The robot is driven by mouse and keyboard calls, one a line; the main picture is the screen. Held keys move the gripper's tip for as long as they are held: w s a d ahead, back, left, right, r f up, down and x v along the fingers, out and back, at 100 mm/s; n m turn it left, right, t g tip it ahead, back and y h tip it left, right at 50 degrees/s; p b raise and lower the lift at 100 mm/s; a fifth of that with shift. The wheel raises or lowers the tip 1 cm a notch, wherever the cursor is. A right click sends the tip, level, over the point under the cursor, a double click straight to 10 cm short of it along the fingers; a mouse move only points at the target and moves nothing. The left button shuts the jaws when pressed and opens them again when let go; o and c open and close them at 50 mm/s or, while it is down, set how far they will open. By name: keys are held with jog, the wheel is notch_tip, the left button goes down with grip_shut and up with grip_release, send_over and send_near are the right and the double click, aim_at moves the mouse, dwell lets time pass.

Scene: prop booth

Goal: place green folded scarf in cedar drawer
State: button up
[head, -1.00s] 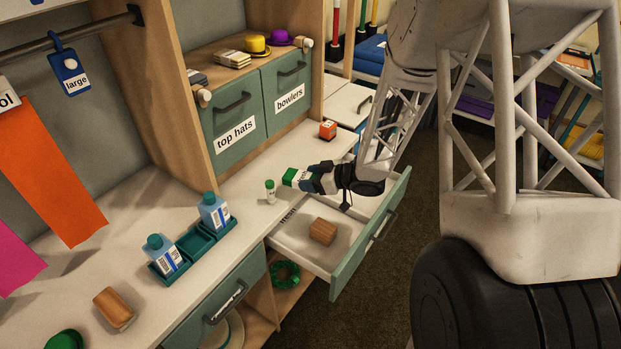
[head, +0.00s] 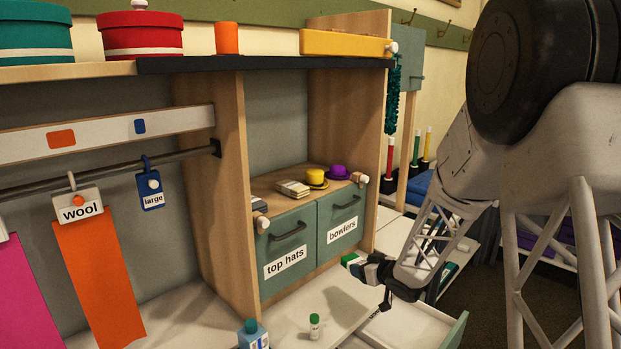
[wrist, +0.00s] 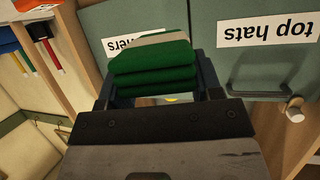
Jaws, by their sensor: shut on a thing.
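The green folded scarf (wrist: 155,75) is a stacked bundle with a pale band, held between the two fingers of my gripper (wrist: 155,85) in the wrist view. In the head view my gripper (head: 362,264) and a small green-and-white part of the scarf (head: 352,260) are in front of the bowlers drawer, above the worktop. An open white-lined drawer with a green front (head: 412,326) is low at the right, below my gripper. Its inside is partly cut off by the picture edge, and its label is not readable, so I cannot confirm it is the cedar drawer.
A small green-capped bottle (head: 315,327) stands on the worktop (head: 285,312), left of the open drawer. A blue bottle (head: 252,335) is at the bottom edge. The top hats drawer (head: 287,250) and bowlers drawer (head: 338,226) are closed. Hats (head: 317,178) sit above them.

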aim_at(350, 262)
jog(key=w+d+r+m+t+h, duration=0.2)
jog(key=w+r+m+h, duration=0.4)
jog(key=w+r, duration=0.3)
jog(key=shift+r+h, duration=0.6)
jog(key=shift+r, duration=1.15)
jog(key=shift+s, duration=0.1)
dwell(0.9)
jog(key=s+a+f+n+y, duration=0.1)
jog(key=s+a+f+y, duration=0.1)
jog(key=f, duration=0.1)
jog(key=s+a+f+n+g+y, duration=0.1)
jog(key=s+a+f+n, duration=0.1)
jog(key=s+a+f+n+y, duration=0.1)
jog(key=s+a+f+y, duration=0.1)
jog(key=f, duration=0.1)
jog(key=shift+f+y, duration=0.3)
jog(key=s+a+f+n+g+y, duration=0.3)
jog(key=s+a+f+n+y, duration=0.1)
jog(key=s, duration=0.4)
notch_tip(350, 262, down, 2)
jog(key=shift+a+f+n, duration=0.2)
jog(key=shift+a+n, duration=0.1)
jog(key=shift+a, duration=0.15)
jog(key=shift+f, duration=0.1)
